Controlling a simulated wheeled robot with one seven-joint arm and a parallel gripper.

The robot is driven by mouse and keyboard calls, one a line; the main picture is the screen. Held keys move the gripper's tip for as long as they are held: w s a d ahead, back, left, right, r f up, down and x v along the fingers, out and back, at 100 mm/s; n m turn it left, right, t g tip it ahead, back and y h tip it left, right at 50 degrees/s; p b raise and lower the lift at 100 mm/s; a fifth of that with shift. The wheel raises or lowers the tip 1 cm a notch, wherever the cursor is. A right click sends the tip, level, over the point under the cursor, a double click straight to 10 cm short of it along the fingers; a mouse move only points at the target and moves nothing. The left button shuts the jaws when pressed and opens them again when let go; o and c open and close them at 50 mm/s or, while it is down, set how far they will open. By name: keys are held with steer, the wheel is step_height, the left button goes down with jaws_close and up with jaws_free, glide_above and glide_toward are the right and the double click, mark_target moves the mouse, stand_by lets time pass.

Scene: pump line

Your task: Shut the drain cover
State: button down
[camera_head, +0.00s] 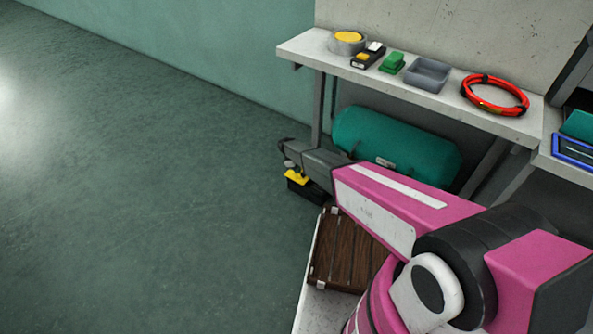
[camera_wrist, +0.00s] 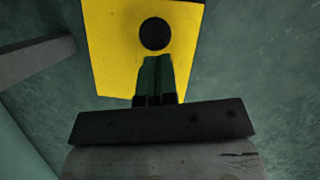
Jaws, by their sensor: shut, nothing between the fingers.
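A yellow plate (camera_wrist: 118,50) with a round black spot (camera_wrist: 155,34) fills the upper middle of the wrist view. It appears to be the drain cover. In the head view a small yellow part (camera_head: 297,178) shows on a black box (camera_head: 307,192) near the floor, left of the green tank. My gripper (camera_wrist: 157,58) is shut and empty, its fingers over the plate just below the black spot. I cannot tell whether the fingers touch it. In the head view my wrist partly hides the box, and I cannot tell how far the cover stands open.
A teal tank (camera_head: 390,143) lies under a pale shelf (camera_head: 303,45). The shelf bears a tin (camera_head: 346,42), a grey tray (camera_head: 428,73) and a red hose coil (camera_head: 494,96). A brown slatted crate (camera_head: 345,253) is beside my arm. The floor at left is clear.

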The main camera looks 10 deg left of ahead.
steer(key=s+d, duration=0.5)
steer(key=d, duration=0.7)
steer(key=shift+a, duration=0.15)
steer(key=a+r, duration=0.7)
steer(key=r, duration=0.2)
steer(key=s+d+r+m+y, duration=0.1)
steer(key=s+d+r+m, duration=0.25)
steer(key=d+r, duration=0.7)
steer(key=s+d+r+m+y, duration=0.1)
steer(key=s+d+r+m, duration=0.3)
steer(key=d+r, duration=0.65)
steer(key=s+d+r+m+y, duration=0.1)
steer(key=s+d+r+m, duration=0.3)
steer(key=d, duration=0.4)
steer(key=s+d+r+m+y, duration=0.1)
steer(key=s+d+r+m, duration=0.4)
steer(key=s+d+r, duration=0.2)
steer(key=shift+s+d+r+t, duration=0.3)
steer(key=shift+s+d, duration=0.25)
steer(key=shift+d, duration=0.4)
